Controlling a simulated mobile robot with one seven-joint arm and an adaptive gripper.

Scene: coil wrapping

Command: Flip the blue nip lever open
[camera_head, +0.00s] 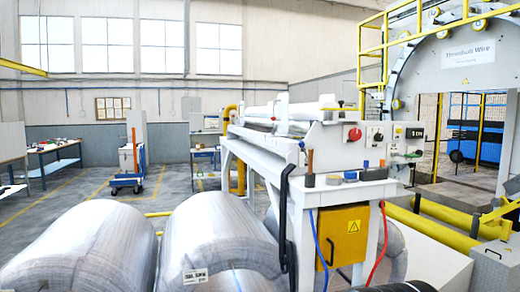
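The white wrapping machine (328,135) stands at centre right, with rollers along its top. Several small blue parts show on its near end. One blue piece (366,164) stands upright just under the control panel. A wider blue piece (374,175) lies on the ledge below it. A third small blue piece (301,145) is at the panel's left edge. They are too small to tell which is the nip lever, or whether it is open or shut. My gripper is not in view.
Large wrapped coils (205,235) fill the lower left foreground. A red knob (354,134) and an orange-brown-handled tool (310,162) are near the blue parts. A yellow electrical box (342,236) hangs below. Yellow rails (445,235) and a big ring frame (475,65) stand at right.

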